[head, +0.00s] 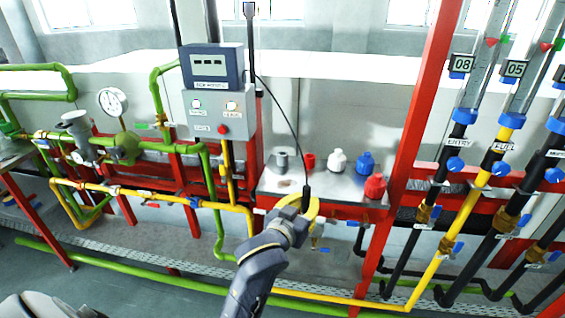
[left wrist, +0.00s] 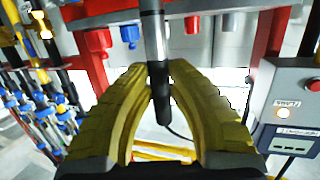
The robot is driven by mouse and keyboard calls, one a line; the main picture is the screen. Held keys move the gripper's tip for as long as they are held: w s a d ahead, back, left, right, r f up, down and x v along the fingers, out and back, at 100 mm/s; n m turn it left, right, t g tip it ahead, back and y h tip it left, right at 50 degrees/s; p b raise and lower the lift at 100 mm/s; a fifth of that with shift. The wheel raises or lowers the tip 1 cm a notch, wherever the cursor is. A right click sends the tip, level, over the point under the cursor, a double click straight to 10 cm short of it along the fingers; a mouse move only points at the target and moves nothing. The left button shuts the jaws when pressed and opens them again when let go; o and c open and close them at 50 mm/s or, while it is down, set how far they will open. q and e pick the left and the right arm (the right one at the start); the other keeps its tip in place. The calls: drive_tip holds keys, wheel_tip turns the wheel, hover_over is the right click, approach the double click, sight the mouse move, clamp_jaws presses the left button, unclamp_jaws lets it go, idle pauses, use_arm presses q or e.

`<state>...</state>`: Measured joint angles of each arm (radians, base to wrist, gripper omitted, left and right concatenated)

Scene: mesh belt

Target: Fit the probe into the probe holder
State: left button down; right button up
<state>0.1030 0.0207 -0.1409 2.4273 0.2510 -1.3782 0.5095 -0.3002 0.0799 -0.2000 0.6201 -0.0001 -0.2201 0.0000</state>
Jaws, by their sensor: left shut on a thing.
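The probe (head: 306,197) is a slim dark rod with a black cable leaving its upper end. My left gripper (head: 300,207), with yellow fingers, is shut on it and holds it upright in front of the metal shelf. In the left wrist view the probe (left wrist: 154,45) shows a silver band and a black end between the finger pads (left wrist: 160,95). A short grey cylinder (head: 281,161) stands on the shelf, behind and left of the probe; it may be the probe holder, but I cannot tell for sure. My right gripper is not in view.
The shelf (head: 325,192) also bears a small red container (head: 308,161), a white bottle (head: 337,160), a blue bottle (head: 365,163) and a red bottle (head: 375,187). A control box (head: 215,115) stands left, a red post (head: 408,130) right. The cable (head: 287,100) hangs from a black pole.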

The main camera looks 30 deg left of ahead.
use_arm(q)
drive_tip(key=w+a+r+n+y, duration=0.1)
drive_tip(key=w+a+r, duration=0.4)
drive_tip(key=w+r, duration=0.3)
drive_tip(key=w+a+r+n+y, duration=0.15)
drive_tip(key=w+a+r, duration=0.35)
drive_tip(key=r, duration=0.5)
drive_tip(key=w+a+r+n+y, duration=0.1)
drive_tip(key=w+a+r+y, duration=0.1)
drive_tip(key=w+a+r, duration=0.45)
drive_tip(key=a+r+x, duration=0.1)
drive_tip(key=x, duration=0.4)
drive_tip(key=shift+g, duration=0.3)
drive_tip(key=shift+s+d+f, duration=0.1)
drive_tip(key=shift+f, duration=5.4)
drive_tip(key=shift+s+d+f, duration=0.1)
drive_tip(key=shift+s+f, duration=0.05)
drive_tip(key=shift+f, duration=5.35)
drive_tip(key=shift+f, duration=0.1)
drive_tip(key=c, duration=1.4)
unclamp_jaws()
drive_tip(key=shift+o, duration=0.2)
